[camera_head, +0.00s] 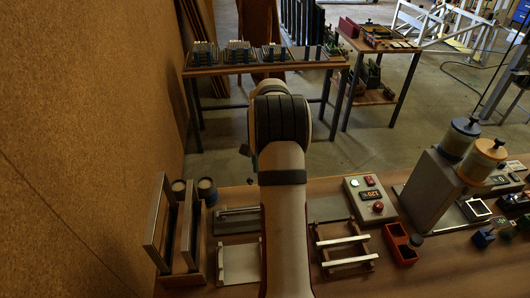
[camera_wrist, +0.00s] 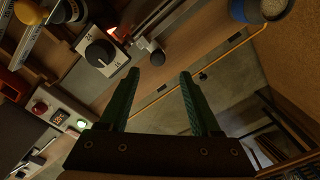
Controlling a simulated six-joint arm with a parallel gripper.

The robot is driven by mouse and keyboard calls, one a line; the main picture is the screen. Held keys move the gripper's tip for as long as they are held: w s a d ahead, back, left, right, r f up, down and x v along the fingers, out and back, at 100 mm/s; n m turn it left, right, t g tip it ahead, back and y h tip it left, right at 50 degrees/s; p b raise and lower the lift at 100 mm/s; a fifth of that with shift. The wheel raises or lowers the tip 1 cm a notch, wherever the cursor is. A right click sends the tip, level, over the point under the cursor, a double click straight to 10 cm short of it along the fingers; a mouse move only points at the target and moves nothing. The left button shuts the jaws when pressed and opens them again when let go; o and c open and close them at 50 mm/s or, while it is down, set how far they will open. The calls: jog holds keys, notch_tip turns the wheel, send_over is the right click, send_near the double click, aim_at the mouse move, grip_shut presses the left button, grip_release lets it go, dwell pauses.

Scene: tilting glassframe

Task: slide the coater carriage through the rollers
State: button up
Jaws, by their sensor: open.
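My gripper (camera_wrist: 160,76) shows in the wrist view with its two green fingers apart and nothing between them. I cannot tell for sure which thing is the coater carriage. A wooden frame with pale cross bars (camera_head: 345,250) lies on the bench right of my arm, perhaps the rollers. A pale flat plate on a small base (camera_head: 240,262) lies left of my arm, partly hidden by it. A grey metal piece with a long bar (camera_head: 236,219) lies behind that plate. My gripper touches none of these visibly.
Upright metal frames (camera_head: 158,222) and two jars (camera_head: 207,190) stand at the left by the cork wall. A knobbed box (camera_wrist: 101,52) shows in the wrist view.

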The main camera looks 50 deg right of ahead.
notch_tip(320, 180, up, 8)
jog(key=shift+a, duration=0.1)
dwell(0.4)
jog(key=s+a+r+n+y, duration=0.1)
jog(key=a+r+n, duration=0.2)
jog(key=a, duration=0.9)
jog(key=s+a+r+n, duration=0.1)
jog(key=a+r+n, duration=0.2)
jog(key=a, duration=1)
jog(key=s+a+f+n, duration=0.4)
jog(key=s+a+n, duration=0.2)
jog(key=s+a, duration=0.8)
jog(key=shift+s+a+f+y, duration=0.15)
jog(key=shift+s+a+y, duration=0.2)
jog(key=shift+s, duration=0.85)
